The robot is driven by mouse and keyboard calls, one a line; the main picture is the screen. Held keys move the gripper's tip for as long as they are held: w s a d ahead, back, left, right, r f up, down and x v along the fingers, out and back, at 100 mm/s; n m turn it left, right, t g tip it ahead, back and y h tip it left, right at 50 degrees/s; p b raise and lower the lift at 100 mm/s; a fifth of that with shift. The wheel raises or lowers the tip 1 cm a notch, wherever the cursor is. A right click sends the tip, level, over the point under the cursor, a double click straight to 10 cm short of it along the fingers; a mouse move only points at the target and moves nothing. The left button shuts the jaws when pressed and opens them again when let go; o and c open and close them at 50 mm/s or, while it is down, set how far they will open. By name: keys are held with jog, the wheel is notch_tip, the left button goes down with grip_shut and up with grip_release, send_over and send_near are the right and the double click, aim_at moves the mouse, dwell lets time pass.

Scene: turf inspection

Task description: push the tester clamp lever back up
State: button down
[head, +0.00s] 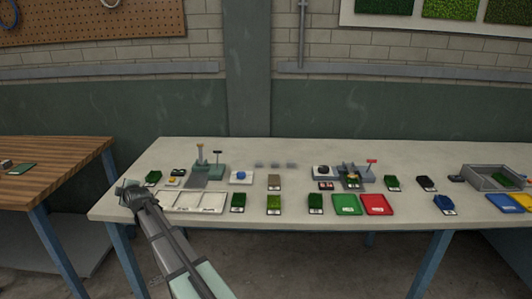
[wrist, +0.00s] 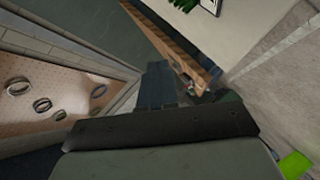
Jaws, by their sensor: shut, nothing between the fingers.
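Two bench devices with upright handles stand on the long pale table. The left one is a grey-green tester (head: 208,170) with a post and a dark-topped lever (head: 217,153). The right one is a grey device (head: 354,172) with a red-topped lever (head: 371,163) standing upright and a turf piece in it. I cannot tell which one carries the tester clamp. My gripper (head: 128,188) is at the table's left front corner, apart from both devices. It is shut and empty; its fingers show in the wrist view (wrist: 158,82). No lever is recognisable in the wrist view.
White trays (head: 194,202), a green tray (head: 346,204), a red tray (head: 376,204) and several turf samples lie along the table's front. A grey bin (head: 494,178) stands at the right. A wooden table (head: 60,160) is at the left. The pale table's back strip is clear.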

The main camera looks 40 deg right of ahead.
jog(key=s+d+h, duration=0.2)
jog(key=s+d, duration=0.1)
jog(key=d, duration=1.4)
notch_tip(320, 180, up, 9)
jog(key=m+g+h, duration=0.3)
jog(key=g+h, duration=0.2)
jog(key=h, duration=0.2)
send_over(372, 161)
jog(key=s+a, duration=1.1)
jog(key=x, duration=1.4)
jog(key=shift+s+d+f, duration=0.1)
jog(key=shift+d+f, duration=0.05)
jog(key=shift+d, duration=0.05)
jog(key=shift+d, duration=0.1)
